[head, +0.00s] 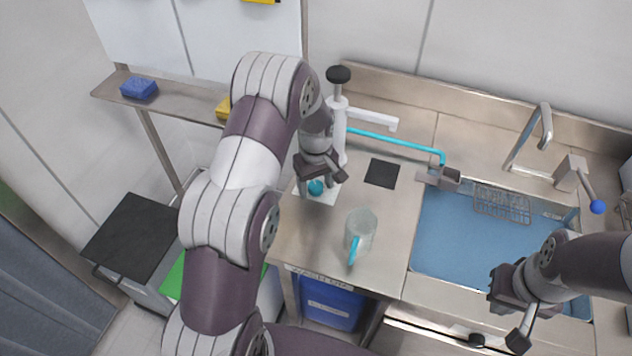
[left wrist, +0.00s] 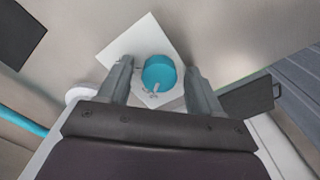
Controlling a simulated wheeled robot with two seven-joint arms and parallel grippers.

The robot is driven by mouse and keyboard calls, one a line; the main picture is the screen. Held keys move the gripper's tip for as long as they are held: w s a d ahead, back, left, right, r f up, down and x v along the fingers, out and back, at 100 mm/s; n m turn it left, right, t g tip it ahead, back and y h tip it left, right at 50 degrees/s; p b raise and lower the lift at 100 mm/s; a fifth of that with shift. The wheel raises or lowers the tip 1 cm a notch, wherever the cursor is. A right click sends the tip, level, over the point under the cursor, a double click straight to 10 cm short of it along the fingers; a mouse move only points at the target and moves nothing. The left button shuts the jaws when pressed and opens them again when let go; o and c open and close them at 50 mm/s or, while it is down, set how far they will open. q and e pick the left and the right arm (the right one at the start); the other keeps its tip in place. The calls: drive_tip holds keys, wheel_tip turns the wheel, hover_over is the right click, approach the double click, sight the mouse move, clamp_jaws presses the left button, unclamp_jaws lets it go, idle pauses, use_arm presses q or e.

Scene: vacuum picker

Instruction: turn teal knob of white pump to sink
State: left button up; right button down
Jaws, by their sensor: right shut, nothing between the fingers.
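The white pump (head: 339,135) stands on the steel counter, with a black top and a white spout pointing right. Its teal knob (head: 316,187) sits on a white plate at the pump's foot. My left gripper (head: 320,178) is above the knob, pointing down. In the left wrist view the teal knob (left wrist: 159,74) appears between the two open fingers, with visible space on both sides; I cannot tell how far below the fingertips it is. A small pale pointer marks the knob's near edge. My right gripper (head: 503,312) is shut and empty, over the sink's front edge.
A teal hose (head: 395,142) runs from the pump to a grey block at the sink (head: 470,236). A clear jug (head: 360,230) with a teal handle stands on the counter before the pump. A black square (head: 382,173) lies right of the pump. A faucet with blue-tipped lever stands behind the sink.

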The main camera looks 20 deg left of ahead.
use_arm(q)
drive_tip(key=c, duration=1)
drive_tip(key=shift+r+m, duration=0.1)
drive_tip(key=shift+m, duration=1.3)
drive_tip(key=m, duration=0.4)
drive_tip(key=shift+m+p, duration=0.3)
drive_tip(key=shift+p, duration=0.1)
drive_tip(key=m, duration=0.6)
drive_tip(key=shift+w+a, duration=0.1)
drive_tip(key=shift+a, duration=0.05)
drive_tip(key=shift+m, duration=0.4)
